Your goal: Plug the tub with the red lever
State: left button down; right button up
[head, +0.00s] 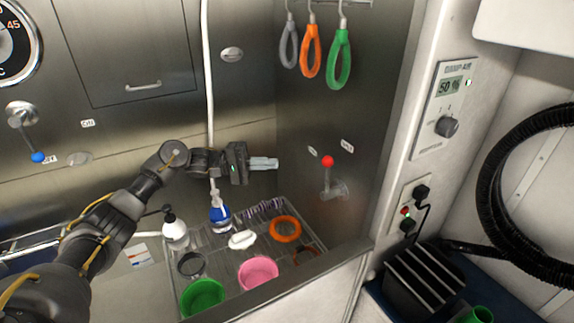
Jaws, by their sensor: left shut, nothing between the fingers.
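The red lever (328,161) is a red ball knob on a metal stem on the tub's right-hand steel wall, with its mount (337,190) below the knob. The knob stands up, between two small labels whose text is too small to read. My left gripper (277,163) is shut and empty, its fingers pointing right at about the knob's height, apart from it and to its left. The tub's floor and any drain are hidden from this view. My right gripper is not in view.
A blue-knobbed lever (38,157) is on the back wall. Colored loops (339,58) hang above. A white hose (208,80) runs behind my arm.

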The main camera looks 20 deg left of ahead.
pick_arm(q)
jog(key=d+r+p, duration=0.1)
jog(key=d+p, duration=0.4)
jog(key=d, duration=0.7)
jog(key=shift+w+p, duration=0.3)
jog(key=shift+w, duration=0.05)
